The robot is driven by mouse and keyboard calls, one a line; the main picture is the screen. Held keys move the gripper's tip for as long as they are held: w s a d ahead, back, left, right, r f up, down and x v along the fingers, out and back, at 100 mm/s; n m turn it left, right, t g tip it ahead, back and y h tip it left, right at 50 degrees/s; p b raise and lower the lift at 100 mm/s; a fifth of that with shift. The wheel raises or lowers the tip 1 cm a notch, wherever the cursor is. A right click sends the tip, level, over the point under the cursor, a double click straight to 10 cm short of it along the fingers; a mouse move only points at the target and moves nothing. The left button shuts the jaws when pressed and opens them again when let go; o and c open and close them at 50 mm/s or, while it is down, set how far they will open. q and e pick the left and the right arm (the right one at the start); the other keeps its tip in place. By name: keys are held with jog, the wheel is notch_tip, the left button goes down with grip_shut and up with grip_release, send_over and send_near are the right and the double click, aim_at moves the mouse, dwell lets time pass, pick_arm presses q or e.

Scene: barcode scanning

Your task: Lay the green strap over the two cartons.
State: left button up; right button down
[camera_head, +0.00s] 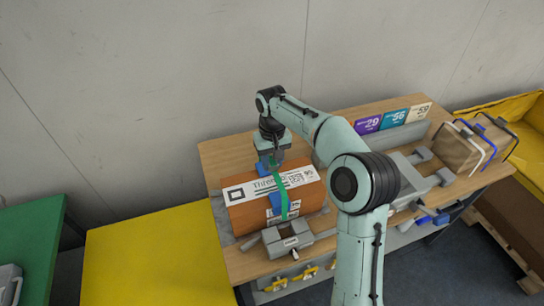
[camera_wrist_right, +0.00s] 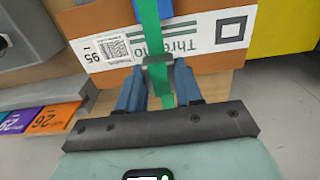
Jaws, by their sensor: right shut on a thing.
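An orange-brown carton (camera_head: 245,215) with a white printed label (camera_head: 238,194) lies on the wooden bench in the head view. Its labelled face also shows in the right wrist view (camera_wrist_right: 205,60). I cannot clearly make out a second carton beside it. The green strap (camera_head: 281,196) hangs down across the label and the carton's front. In the wrist view the green strap (camera_wrist_right: 149,20) runs between the blue fingers of my right gripper (camera_wrist_right: 158,66), past a grey piece there. My right gripper (camera_head: 274,178) is shut on the strap, close over the carton. My left gripper is not in view.
A grey clamp (camera_head: 287,240) stands in front of the carton. More grey clamps (camera_head: 420,157) are at the right. Coloured number cards (camera_head: 394,119) line the back. A yellow surface (camera_head: 150,255) lies left.

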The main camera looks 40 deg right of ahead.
jog(key=shift+f+b, duration=0.85)
jog(key=shift+f, duration=2.1)
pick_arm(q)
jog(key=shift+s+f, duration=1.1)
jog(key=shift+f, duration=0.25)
pick_arm(e)
jog(key=shift+w+f, duration=0.1)
jog(key=shift+f, duration=0.3)
jog(key=c, duration=0.7)
grip_release()
jog(key=shift+o, duration=0.2)
jog(key=shift+r, duration=0.1)
